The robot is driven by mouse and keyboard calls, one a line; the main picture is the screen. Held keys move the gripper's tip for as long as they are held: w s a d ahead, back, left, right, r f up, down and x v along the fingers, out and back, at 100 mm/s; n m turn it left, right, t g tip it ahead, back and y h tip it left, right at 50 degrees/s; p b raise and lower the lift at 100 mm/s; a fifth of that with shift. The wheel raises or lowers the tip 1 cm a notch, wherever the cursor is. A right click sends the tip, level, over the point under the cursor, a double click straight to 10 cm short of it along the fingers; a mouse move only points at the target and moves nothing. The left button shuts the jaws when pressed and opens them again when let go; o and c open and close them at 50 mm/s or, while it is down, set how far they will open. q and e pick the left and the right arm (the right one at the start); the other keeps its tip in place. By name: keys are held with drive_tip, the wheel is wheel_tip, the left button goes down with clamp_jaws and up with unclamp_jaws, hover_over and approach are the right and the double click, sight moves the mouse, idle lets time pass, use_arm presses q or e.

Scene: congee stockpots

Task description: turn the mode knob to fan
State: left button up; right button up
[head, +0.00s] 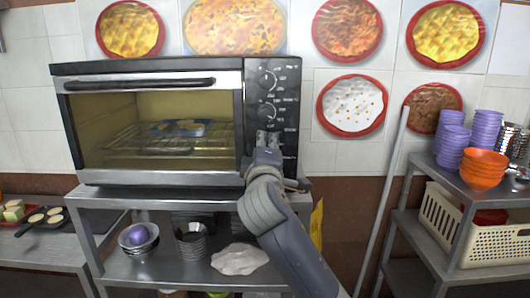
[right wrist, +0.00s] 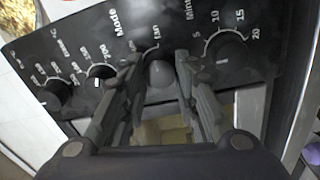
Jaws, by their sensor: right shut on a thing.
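The toaster oven (head: 150,66) stands on a metal shelf unit, with a dark control panel (head: 287,100) on its right side. The mode knob (right wrist: 158,73) is grey and sits between the fingers of my right gripper (right wrist: 157,78) in the right wrist view, under the word Mode. A label that looks like Fan is printed just above it. My right gripper (head: 266,140) is shut on this knob, at the lower part of the panel. It hides the knob in the head view. The knob's pointer direction cannot be told. My left gripper is not in view.
Other knobs (head: 267,80) (head: 267,111) are above the gripper; the minutes knob (right wrist: 228,50) is beside it. Bowls (head: 138,240) and a cloth (head: 239,260) lie on the shelf below. A pole (head: 388,190) and a cart with cups (head: 483,135) stand at right.

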drive_tip(key=shift+f+m, duration=0.1)
drive_tip(key=shift+m, duration=0.8)
drive_tip(key=o, duration=1.1)
drive_tip(key=shift+s, duration=0.1)
drive_tip(key=s, duration=1.1)
drive_tip(key=shift+s+a+f, duration=0.1)
drive_tip(key=shift+s+f, duration=0.15)
drive_tip(key=shift+s, duration=0.15)
